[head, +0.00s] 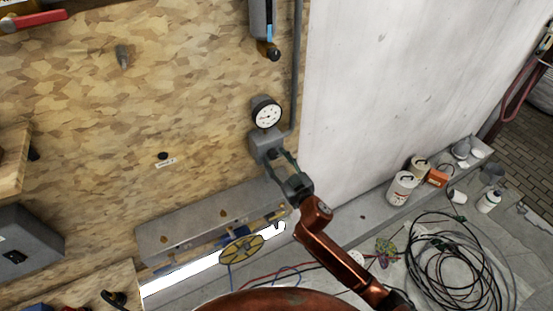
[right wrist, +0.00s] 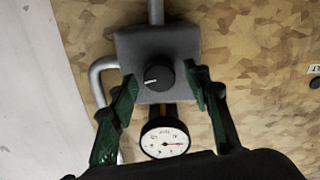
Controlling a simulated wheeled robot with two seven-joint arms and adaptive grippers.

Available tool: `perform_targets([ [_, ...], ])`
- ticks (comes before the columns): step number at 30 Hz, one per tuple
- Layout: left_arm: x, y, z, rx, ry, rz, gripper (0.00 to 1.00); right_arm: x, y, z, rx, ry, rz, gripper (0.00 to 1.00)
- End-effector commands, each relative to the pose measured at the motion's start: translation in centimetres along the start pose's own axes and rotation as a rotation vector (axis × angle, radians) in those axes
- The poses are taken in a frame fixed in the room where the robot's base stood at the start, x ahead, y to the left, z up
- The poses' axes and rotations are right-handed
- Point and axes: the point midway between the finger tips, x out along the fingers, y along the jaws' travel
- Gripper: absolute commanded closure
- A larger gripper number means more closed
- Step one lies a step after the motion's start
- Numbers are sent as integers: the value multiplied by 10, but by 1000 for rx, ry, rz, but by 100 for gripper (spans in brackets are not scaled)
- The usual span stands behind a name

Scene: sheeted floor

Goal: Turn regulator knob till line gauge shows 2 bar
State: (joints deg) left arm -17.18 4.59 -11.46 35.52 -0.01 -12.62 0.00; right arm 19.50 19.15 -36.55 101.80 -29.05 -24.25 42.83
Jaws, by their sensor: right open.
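The line gauge (head: 267,115) is a round white dial above the grey regulator body (head: 262,142) on the wooden wall. In the right wrist view the gauge (right wrist: 165,138) appears below the regulator body (right wrist: 180,44); its needle shows, but I cannot read the value. The dark round regulator knob (right wrist: 158,76) has a white pointer mark directed left in that view. My right gripper (head: 280,164) is open, its green-padded fingers on either side of the knob, with visible gaps at both sides. The knob is hard to make out in the head view. My left gripper is not in view.
A grey pipe (head: 298,70) runs up beside the gauge. Coiled black cable (head: 452,262) and white tubs (head: 402,187) are on the sheeted floor at right. The white wall (head: 390,80) is bare.

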Motion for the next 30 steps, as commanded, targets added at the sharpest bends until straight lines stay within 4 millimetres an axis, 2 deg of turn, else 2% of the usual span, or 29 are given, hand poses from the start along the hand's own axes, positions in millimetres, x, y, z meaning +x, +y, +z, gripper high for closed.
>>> perform_targets([
  [2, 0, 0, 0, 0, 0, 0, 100, 0, 0, 0, 0, 0, 0, 56],
  [20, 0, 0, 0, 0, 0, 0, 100, 0, 0, 0, 0, -1, 0, 98],
  [30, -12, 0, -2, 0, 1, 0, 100, 0, 1, -1, 144, -1, 1, 98],
])
